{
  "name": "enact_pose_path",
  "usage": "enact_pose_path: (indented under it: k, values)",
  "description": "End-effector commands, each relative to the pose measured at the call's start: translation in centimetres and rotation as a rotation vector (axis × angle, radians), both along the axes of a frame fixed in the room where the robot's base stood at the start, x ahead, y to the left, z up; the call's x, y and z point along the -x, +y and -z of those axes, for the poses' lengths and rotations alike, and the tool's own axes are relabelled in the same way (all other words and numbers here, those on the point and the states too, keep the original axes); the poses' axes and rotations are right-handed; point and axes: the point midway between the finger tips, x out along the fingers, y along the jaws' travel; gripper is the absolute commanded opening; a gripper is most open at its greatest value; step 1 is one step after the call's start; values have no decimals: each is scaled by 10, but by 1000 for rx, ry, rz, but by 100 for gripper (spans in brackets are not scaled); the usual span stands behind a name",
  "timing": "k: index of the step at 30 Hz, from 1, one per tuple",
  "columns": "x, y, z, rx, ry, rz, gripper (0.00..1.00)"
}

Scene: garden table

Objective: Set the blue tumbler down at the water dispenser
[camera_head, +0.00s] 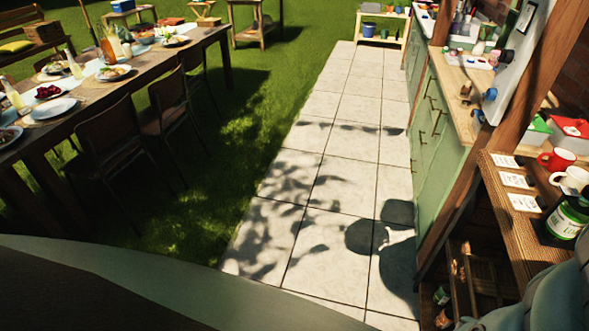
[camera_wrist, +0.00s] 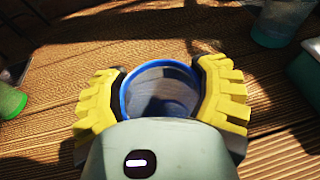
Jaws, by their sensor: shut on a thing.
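The blue tumbler (camera_wrist: 161,92) is in the wrist view, seen from above, with its round blue rim facing the camera. My gripper (camera_wrist: 161,92) is shut on it, with one yellow finger on each side of its wall. Brown slatted wood (camera_wrist: 110,35) lies beneath. The tumbler's base is hidden, so I cannot tell whether it touches the wood. My gripper and the tumbler do not show in the head view. I cannot make out a water dispenser in either view.
In the wrist view, a green cup (camera_wrist: 10,100) stands at left and a teal cup (camera_wrist: 278,24) at top right; a teal object (camera_wrist: 306,66) is at the right edge. The head view shows a laid dining table (camera_head: 110,85), a paved path (camera_head: 335,170), and a red mug (camera_head: 557,159) at right.

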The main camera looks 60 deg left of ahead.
Motion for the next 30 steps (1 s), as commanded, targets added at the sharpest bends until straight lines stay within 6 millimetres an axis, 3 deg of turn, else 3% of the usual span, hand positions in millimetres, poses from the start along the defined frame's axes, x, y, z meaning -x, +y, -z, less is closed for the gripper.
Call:
enact_pose_path:
  k: [7, 8, 17, 30]
  values:
    - [-1, 1, 5, 0, -1, -3, 24]
    - [-1, 1, 3, 0, 0, -3, 69]
    - [0, 0, 3, -1, 1, -1, 100]
    - [1, 4, 0, -1, -1, -1, 100]
